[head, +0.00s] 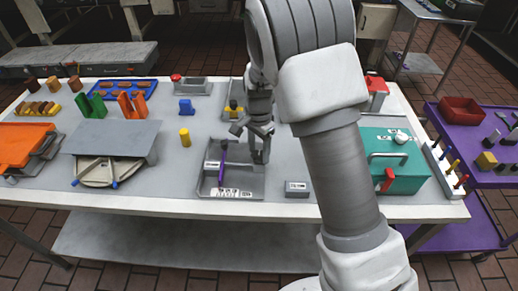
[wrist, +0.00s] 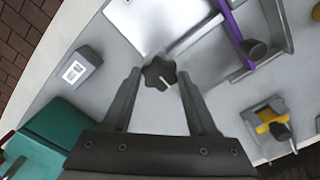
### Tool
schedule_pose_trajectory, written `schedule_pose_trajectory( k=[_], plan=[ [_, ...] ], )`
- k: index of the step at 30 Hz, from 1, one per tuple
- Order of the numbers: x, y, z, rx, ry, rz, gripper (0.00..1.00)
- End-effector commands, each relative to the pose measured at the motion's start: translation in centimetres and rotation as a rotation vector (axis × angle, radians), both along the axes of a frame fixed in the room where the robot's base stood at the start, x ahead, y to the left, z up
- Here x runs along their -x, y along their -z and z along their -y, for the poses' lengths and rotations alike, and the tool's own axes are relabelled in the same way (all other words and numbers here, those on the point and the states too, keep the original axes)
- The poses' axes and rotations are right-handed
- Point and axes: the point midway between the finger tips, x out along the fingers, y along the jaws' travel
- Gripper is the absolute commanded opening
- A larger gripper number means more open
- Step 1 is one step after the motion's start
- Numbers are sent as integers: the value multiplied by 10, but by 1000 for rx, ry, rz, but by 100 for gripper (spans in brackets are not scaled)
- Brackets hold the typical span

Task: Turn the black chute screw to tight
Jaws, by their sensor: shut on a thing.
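The black chute screw (wrist: 160,73) has a star-shaped knob and a pale mark on it. It sits at the side wall of the grey chute tray (wrist: 205,45), between my fingertips. My gripper (wrist: 159,68) is shut on the knob, one finger on each side. In the head view my gripper (head: 257,150) points down over the right side of the grey tray (head: 254,184). The screw cannot be made out there, behind the fingers. How tight it is cannot be told.
A purple bar (head: 223,158) crosses the tray, with another dark knob (wrist: 253,48) at it. A small grey labelled box (head: 297,188) stands right of the tray, and a teal box (head: 410,172) farther right. A yellow cylinder (head: 185,138) stands to the left.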

Motion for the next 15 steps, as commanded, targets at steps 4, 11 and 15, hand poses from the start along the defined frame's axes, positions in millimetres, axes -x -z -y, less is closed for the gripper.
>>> schedule_pose_trajectory(
  k=[4, 11, 15],
  plan=[
    [-1, -1, 0, -1, 11, 3, 3],
    [-1, -1, 0, -1, 13, 3, 3],
    [-1, -1, 0, -2, 12, 2, 69]
  ],
)
